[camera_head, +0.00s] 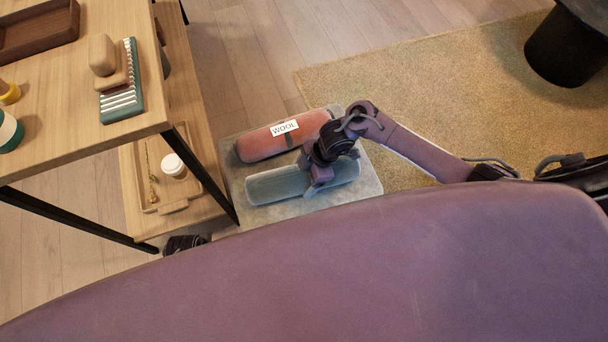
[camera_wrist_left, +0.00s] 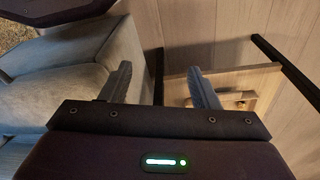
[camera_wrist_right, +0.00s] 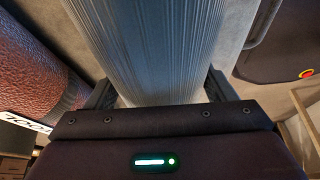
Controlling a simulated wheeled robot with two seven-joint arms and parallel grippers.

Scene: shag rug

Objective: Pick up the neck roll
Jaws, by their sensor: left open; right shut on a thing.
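A blue-grey ribbed roll (camera_head: 282,184) lies on a grey padded block (camera_head: 225,176). A red-orange roll (camera_head: 260,146) with a white "WOOL" label (camera_head: 285,128) lies parallel behind it. My right gripper (camera_head: 318,178) is over the right part of the blue-grey roll. In the right wrist view the jaws (camera_wrist_right: 160,90) are shut on this roll (camera_wrist_right: 150,45), one finger on each side. The red-orange roll (camera_wrist_right: 35,75) is at left there. My left gripper (camera_wrist_left: 158,85) is open and empty. I cannot tell whether the held roll is clear of the block.
A yellow shag rug (camera_head: 430,85) and a black stand (camera_head: 560,48) are at right.

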